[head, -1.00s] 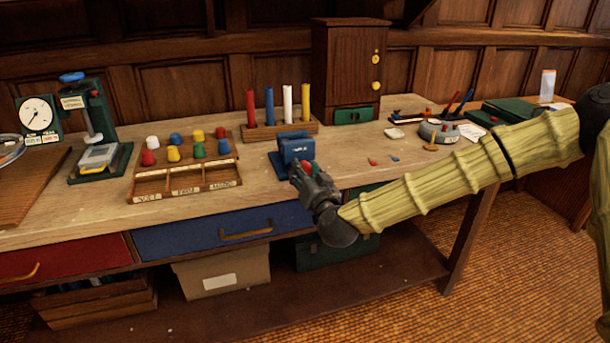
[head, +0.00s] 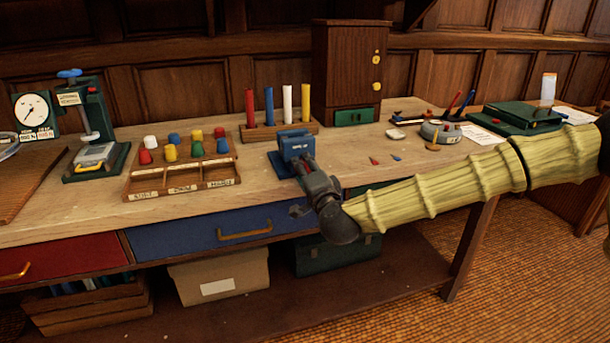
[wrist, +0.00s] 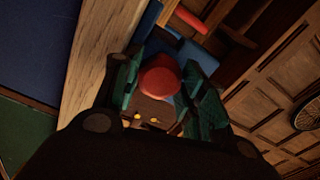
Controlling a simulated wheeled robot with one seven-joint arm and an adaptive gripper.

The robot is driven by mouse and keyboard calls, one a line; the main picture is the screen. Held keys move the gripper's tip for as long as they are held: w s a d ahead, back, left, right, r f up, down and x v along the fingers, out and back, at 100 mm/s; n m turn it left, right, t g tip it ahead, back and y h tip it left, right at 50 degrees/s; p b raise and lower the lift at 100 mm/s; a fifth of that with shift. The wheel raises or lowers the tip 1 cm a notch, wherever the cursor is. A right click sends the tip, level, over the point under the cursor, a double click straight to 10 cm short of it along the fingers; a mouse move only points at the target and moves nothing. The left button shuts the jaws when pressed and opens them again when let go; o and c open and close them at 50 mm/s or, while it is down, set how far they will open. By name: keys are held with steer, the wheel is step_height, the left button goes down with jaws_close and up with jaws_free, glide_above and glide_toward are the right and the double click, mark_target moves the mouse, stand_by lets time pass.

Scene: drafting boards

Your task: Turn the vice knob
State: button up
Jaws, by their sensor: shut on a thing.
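The blue vice (head: 295,146) stands at the front edge of the wooden workbench, right of the sorting tray. In the wrist view its red knob (wrist: 159,80) sits between the green finger pads of my gripper (wrist: 160,88). In the head view my gripper (head: 306,166) reaches the front of the vice from the right and covers the knob. The fingers are shut on the knob, one on each side. Part of the blue vice body (wrist: 150,22) shows behind the knob in the wrist view.
The sorting tray (head: 133,186) with several coloured pegs lies left of the vice. A rack (head: 280,131) of coloured rods and a wooden cabinet (head: 343,65) stand behind. A green press (head: 98,120) is at the left. Blue (head: 170,238) and red drawers (head: 90,256) are below.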

steer(key=shift+f+m+b, duration=0.1)
steer(key=shift+m+b, duration=4.8)
steer(key=shift+m, duration=4.8)
steer(key=o, duration=1)
steer(key=shift+d, duration=0.1)
steer(key=shift+o, duration=0.2)
steer(key=shift+s, duration=0.15)
